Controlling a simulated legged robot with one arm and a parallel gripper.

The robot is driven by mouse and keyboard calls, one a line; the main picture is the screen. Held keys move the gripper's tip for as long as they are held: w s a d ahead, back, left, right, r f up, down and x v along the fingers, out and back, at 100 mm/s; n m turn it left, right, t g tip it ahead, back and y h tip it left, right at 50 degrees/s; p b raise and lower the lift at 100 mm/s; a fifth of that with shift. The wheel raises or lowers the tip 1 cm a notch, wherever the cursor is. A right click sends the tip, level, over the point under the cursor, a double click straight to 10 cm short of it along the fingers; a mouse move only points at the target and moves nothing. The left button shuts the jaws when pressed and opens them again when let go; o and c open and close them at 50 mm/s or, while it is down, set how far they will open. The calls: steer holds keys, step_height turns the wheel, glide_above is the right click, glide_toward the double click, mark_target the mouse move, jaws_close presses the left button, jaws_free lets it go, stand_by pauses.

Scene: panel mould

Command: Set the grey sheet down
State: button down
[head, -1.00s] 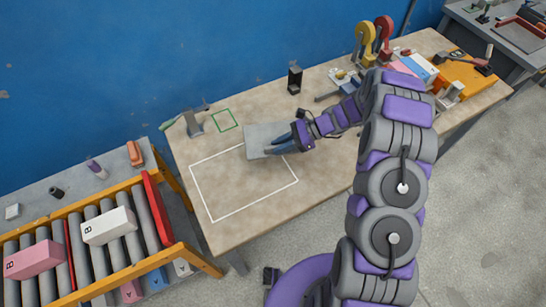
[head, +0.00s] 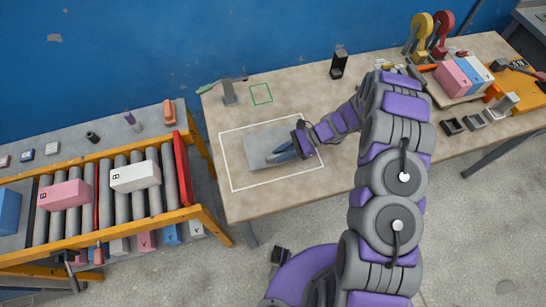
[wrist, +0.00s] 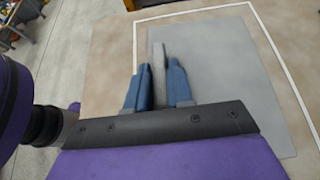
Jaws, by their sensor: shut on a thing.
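The flat grey sheet (head: 256,147) lies level within the white rectangle outline (head: 233,189) on the table, in the head view. In the wrist view the sheet (wrist: 225,70) spreads to the right of my fingers, inside the white line. My gripper (head: 284,152) is over the sheet's right part. In the wrist view my gripper (wrist: 158,82) has its two blue fingers shut on a thin grey upright piece that seems to belong to the sheet. I cannot tell whether the sheet touches the table.
A small green square outline (head: 261,94) and a clamp-like tool (head: 229,92) are behind the white outline. A black holder (head: 339,62) stands at the back. Blocks and an orange tray crowd the right end. A roller conveyor (head: 122,205) stands left of the table.

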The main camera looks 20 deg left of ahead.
mark_target(273, 144)
steer(key=shift+s+a, duration=0.15)
steer(key=shift+a, duration=0.9)
steer(key=f, duration=0.2)
steer(key=a+f+b, duration=0.1)
steer(key=f, duration=0.1)
steer(key=shift+a, duration=0.2)
steer(key=shift+d+r, duration=0.1)
steer(key=shift+r, duration=0.05)
steer(key=c, duration=1.4)
jaws_free()
steer(key=shift+c, duration=0.2)
steer(key=o, duration=0.4)
steer(key=shift+o, duration=0.2)
